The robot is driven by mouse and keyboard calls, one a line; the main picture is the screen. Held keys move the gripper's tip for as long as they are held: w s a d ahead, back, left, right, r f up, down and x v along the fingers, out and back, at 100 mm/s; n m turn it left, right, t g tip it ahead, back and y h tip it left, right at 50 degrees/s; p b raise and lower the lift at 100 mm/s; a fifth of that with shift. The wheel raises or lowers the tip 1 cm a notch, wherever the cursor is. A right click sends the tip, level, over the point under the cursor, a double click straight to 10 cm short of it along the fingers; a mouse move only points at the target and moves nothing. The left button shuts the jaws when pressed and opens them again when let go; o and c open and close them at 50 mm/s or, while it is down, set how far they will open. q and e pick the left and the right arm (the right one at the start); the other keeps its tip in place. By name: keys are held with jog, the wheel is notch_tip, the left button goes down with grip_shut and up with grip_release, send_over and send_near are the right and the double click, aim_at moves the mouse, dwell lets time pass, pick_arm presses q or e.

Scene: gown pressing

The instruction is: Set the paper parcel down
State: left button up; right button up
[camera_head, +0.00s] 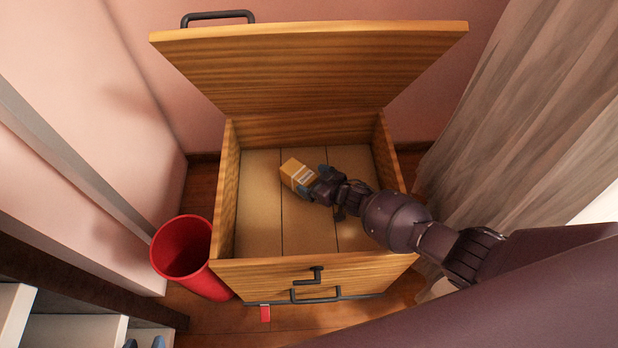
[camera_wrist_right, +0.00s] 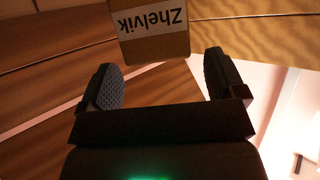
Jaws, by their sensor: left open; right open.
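The paper parcel (camera_head: 293,170) is a small tan box with a white label, inside the open wooden chest (camera_head: 226,190). It appears to rest on the chest's plank floor. In the right wrist view the parcel (camera_wrist_right: 152,45) shows its "Zhelvik" label upside down, just beyond the fingertips. My right gripper (camera_head: 312,181) reaches into the chest beside the parcel; in the wrist view it (camera_wrist_right: 163,75) is open, with nothing between its pads.
The chest's lid (camera_head: 310,70) stands raised at the back. A red bin (camera_head: 205,275) stands left of the chest. A grey curtain (camera_head: 520,110) hangs at the right. White shelving (camera_head: 70,332) is at the lower left. The chest floor around the parcel is mostly clear.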

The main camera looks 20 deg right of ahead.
pick_arm(q)
jog(key=shift+t, duration=0.3)
jog(key=r+p, duration=0.4)
jog(key=shift+w+d, duration=0.1)
jog(key=shift+d, duration=0.1)
pick_arm(e)
jog(key=v, duration=0.9)
jog(key=shift+s+r, duration=0.1)
jog(key=s+a+r+m+t+h, duration=0.1)
jog(key=s+a+r+t, duration=0.2)
jog(key=r, duration=0.7)
jog(key=s+a+r+m+t, duration=0.2)
jog(key=s+r, duration=0.3)
jog(key=r, duration=0.4)
pick_arm(q)
jog(key=shift+w+a+r, duration=0.1)
pick_arm(e)
jog(key=s+d+f+m+g+h, duration=0.1)
jog(key=s+d+f+g+h, duration=0.1)
jog(key=s+d, duration=0.4)
jog(key=s+d+f+m+g+h, duration=0.1)
jog(key=s+d+f+g+h, duration=0.2)
jog(key=s, duration=1.1)
jog(key=d+h, duration=0.1)
jog(key=d, duration=0.2)
jog(key=shift+m, duration=0.3)
